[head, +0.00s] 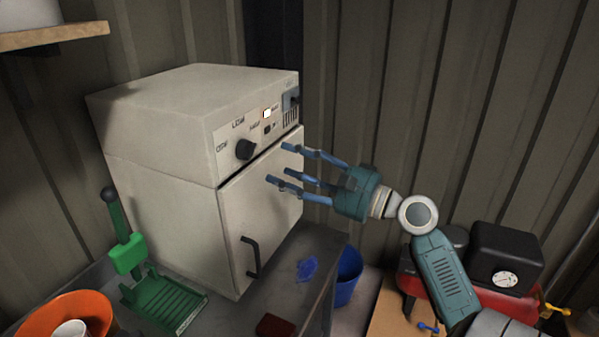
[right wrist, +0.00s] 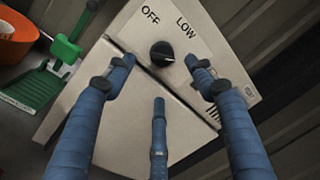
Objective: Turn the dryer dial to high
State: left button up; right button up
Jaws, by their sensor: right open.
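The dryer (head: 150,130) is a cream box with a door and a black handle (head: 252,258), standing on a bench. Its black dial (head: 245,149) sits on the upper front panel, with labels around it; OFF and LOW read clearly in the right wrist view, where the dial (right wrist: 162,54) also shows. I cannot tell for sure where the dial points. My right gripper (head: 285,165) is open and empty, in front of the dryer door, right of and slightly below the dial. In the right wrist view its blue fingers (right wrist: 160,80) spread around the dial's direction, apart from it. My left gripper is not in view.
A green lever tool (head: 160,295), an orange bowl (head: 62,318) and a crumpled blue item (head: 307,268) are on the bench. A blue bucket (head: 347,275) and a red compressor (head: 480,298) stand right. A shelf (head: 60,36) juts in at upper left.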

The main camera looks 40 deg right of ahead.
jog(key=shift+v, duration=1.3)
jog(key=shift+f, duration=0.1)
